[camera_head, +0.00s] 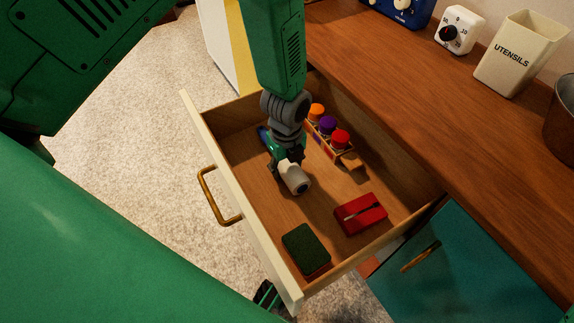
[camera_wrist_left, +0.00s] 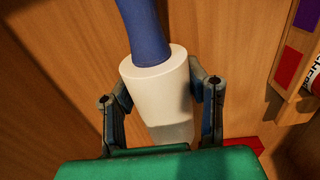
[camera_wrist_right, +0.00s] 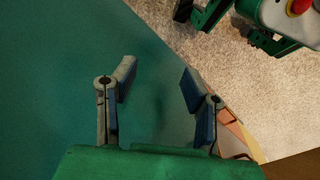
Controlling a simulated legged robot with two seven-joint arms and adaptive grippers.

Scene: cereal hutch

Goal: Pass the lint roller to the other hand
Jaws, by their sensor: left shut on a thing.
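The lint roller has a white roll (camera_head: 295,180) and a blue handle (camera_head: 264,138), and it is inside the open drawer in the head view. My left gripper (camera_head: 289,160) reaches down into the drawer and is shut on it. In the left wrist view the white roll (camera_wrist_left: 155,85) lies between the two fingers, with the blue handle (camera_wrist_left: 145,30) pointing away. I cannot tell whether the roller still touches the drawer floor. My right gripper (camera_wrist_right: 157,87) is open and empty in its wrist view, in front of a teal-green surface.
The open drawer (camera_head: 192,115) also holds several colour-capped bottles (camera_head: 328,125), a red object (camera_head: 361,213) and a green-topped sponge (camera_head: 306,248). A wooden counter (camera_head: 400,85) with a utensils crock (camera_head: 514,55) and a white timer (camera_head: 459,30) runs along the right. Carpet lies left of the drawer.

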